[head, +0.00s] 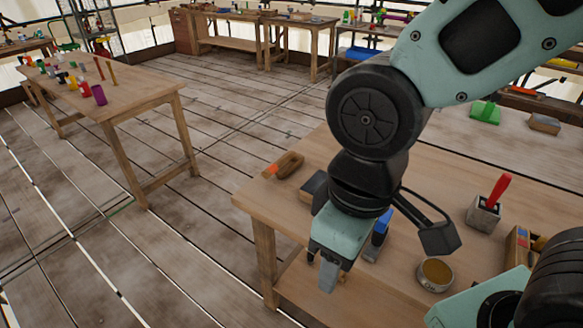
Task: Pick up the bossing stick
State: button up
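A brown wooden piece (289,164), rounded and stick-like, lies on the near wooden table at its left corner. It may be the bossing stick, but it is too small to be sure. A small orange-red part shows at its left end. My gripper (328,274) points down in front of the table's near edge, below and to the right of the wooden piece and apart from it. Its fingers are seen edge-on, so I cannot tell if they are open. My arm hides part of the tabletop.
The near table (262,206) also holds a dark block (313,187), a blue item (379,238), a round tin (435,273) and a red-handled tool in a grey block (489,200). Another table (135,95) with colourful items stands left. Plank floor between is clear.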

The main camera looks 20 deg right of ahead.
aim_at(284, 166)
jog(key=i+j+u, duration=0.35)
jog(key=i, duration=0.35)
jog(key=i+j+u, duration=0.15)
jog(key=i+j, duration=0.1)
jog(key=i, duration=0.1)
